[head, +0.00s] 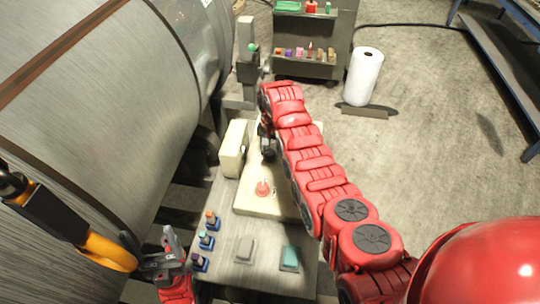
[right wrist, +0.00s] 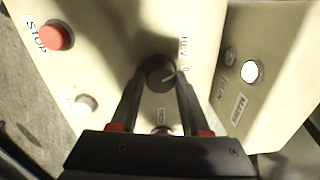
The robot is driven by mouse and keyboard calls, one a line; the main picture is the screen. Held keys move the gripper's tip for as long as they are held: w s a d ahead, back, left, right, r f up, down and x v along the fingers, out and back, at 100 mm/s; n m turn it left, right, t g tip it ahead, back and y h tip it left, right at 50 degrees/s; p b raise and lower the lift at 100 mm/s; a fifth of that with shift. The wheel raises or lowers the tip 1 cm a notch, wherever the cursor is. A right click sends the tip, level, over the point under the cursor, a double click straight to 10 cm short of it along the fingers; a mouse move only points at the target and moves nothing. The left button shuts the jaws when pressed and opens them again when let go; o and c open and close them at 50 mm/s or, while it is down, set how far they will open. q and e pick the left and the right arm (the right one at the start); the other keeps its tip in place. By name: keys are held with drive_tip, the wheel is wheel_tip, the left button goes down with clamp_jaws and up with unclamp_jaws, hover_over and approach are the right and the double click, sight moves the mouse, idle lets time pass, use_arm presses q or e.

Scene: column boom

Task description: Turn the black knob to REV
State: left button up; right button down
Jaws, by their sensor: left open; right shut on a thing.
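The black knob (right wrist: 159,70) is on the cream control panel (right wrist: 110,35) in the right wrist view. Its pale pointer line is visible on its face and slants to the right. A label reading REV (right wrist: 183,48) is printed just right of and above the knob. My right gripper (right wrist: 161,80) is shut on the knob, with one finger on each side. In the head view my right gripper (head: 267,140) is at the panel, and my red arm partly hides it. My left gripper (head: 165,252) is open and empty at the lower left, away from the knob.
A red STOP button (right wrist: 56,36) and a pale button (right wrist: 84,104) are on the same panel. A cream box (right wrist: 277,60) with a white button stands close beside it. A large metal cylinder (head: 110,90) fills the left. Open floor (head: 430,130) lies right.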

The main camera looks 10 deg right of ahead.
drive_tip(key=n+b, duration=0.2)
drive_tip(key=shift+f+n+b, duration=0.2)
drive_tip(key=shift+n+b, duration=0.1)
drive_tip(key=shift+b, duration=0.05)
drive_tip(key=shift+r+n+b, duration=0.15)
drive_tip(key=shift+n+b, duration=0.35)
drive_tip(key=shift+c, duration=1.9)
unclamp_jaws()
drive_tip(key=shift+r, duration=0.1)
